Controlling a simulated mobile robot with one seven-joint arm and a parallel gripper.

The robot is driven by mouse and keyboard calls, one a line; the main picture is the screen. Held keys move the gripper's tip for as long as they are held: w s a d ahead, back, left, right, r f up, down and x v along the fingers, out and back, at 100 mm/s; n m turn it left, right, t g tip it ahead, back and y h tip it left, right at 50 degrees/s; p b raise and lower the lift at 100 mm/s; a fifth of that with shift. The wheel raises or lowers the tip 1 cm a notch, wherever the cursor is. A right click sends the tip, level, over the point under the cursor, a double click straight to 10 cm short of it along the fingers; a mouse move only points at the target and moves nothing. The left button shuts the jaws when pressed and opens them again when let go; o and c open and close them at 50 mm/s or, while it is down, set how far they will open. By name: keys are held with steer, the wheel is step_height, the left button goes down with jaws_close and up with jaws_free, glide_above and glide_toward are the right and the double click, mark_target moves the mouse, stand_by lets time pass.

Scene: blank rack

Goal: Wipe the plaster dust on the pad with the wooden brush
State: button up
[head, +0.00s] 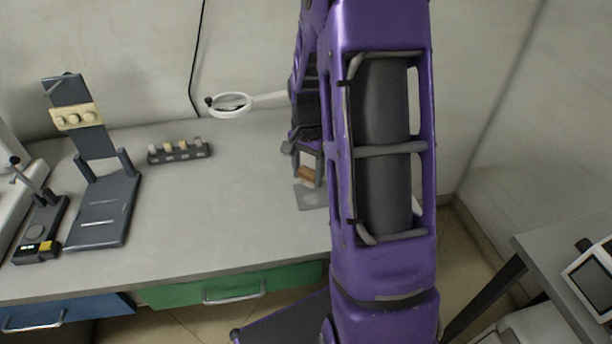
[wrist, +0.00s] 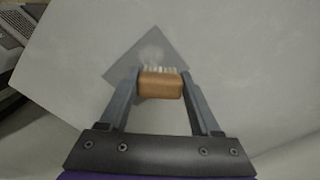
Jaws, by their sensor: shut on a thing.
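My gripper (wrist: 160,88) is shut on the wooden brush (wrist: 161,84), with one finger on each side of its brown block. Its pale bristles point away from the wrist, toward the pad. The grey pad (wrist: 128,60) lies on the table past the brush, with a pale smear of plaster dust (wrist: 152,54) just beyond the bristles. I cannot tell whether the bristles touch the pad. In the head view the brush (head: 306,174) shows above the far part of the pad (head: 309,197), partly hidden by my purple arm.
The grey table (head: 220,220) is clear left of the pad. A small dark rack (head: 179,152), a magnifier (head: 230,104), a dark stand (head: 100,205) and a small instrument (head: 38,235) stand farther left and back. The wall is close behind.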

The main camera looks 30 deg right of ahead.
mark_target(304, 172)
steer(key=shift+r+p, duration=1.25)
steer(key=shift+r, duration=0.8)
steer(key=shift+w+a+n, duration=0.1)
steer(key=shift+a+n, duration=0.2)
steer(key=shift+a, duration=0.1)
steer(key=w+a+r+n+b, duration=0.1)
steer(key=a+r+n+b, duration=0.15)
steer(key=a+n, duration=0.9)
steer(key=a+f+m, duration=0.1)
steer(key=f, duration=0.2)
steer(key=a+f+m+b, duration=0.1)
steer(key=a+f, duration=0.1)
steer(key=f, duration=0.2)
steer(key=a+f+m, duration=0.1)
steer(key=f, duration=0.2)
steer(key=shift+a+f+b, duration=0.2)
steer(key=shift+f+b, duration=0.15)
steer(key=shift+b, duration=0.05)
